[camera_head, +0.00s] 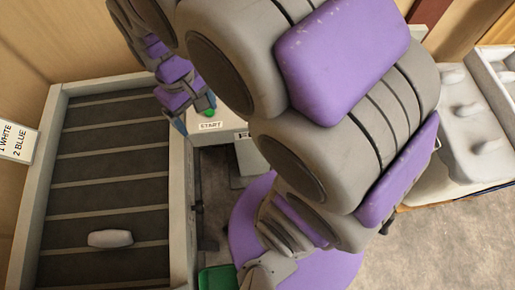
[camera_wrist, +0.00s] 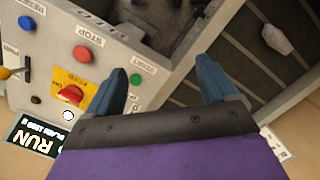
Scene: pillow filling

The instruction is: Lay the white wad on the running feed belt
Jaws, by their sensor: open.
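The white wad (camera_head: 110,239) lies on the dark slatted feed belt (camera_head: 110,160), near its front end. It also shows in the wrist view (camera_wrist: 276,38) at the upper right, on the belt (camera_wrist: 240,60). My gripper (camera_wrist: 166,80) is open and empty, away from the wad. Its left fingertip is close to the green START button (camera_wrist: 135,79) on the control panel; I cannot tell whether it touches. In the head view my gripper (camera_head: 195,114) is beside the START label, at the belt's right side. Whether the belt is running cannot be told.
The panel also carries a red STOP button (camera_wrist: 82,54), a blue button (camera_wrist: 26,22) and a red knob on a yellow plate (camera_wrist: 70,93). A sign reading 1 WHITE, 2 BLUE (camera_head: 17,141) is at the left. A green bin (camera_head: 217,279) is at the bottom; white trays (camera_head: 470,125) stand right.

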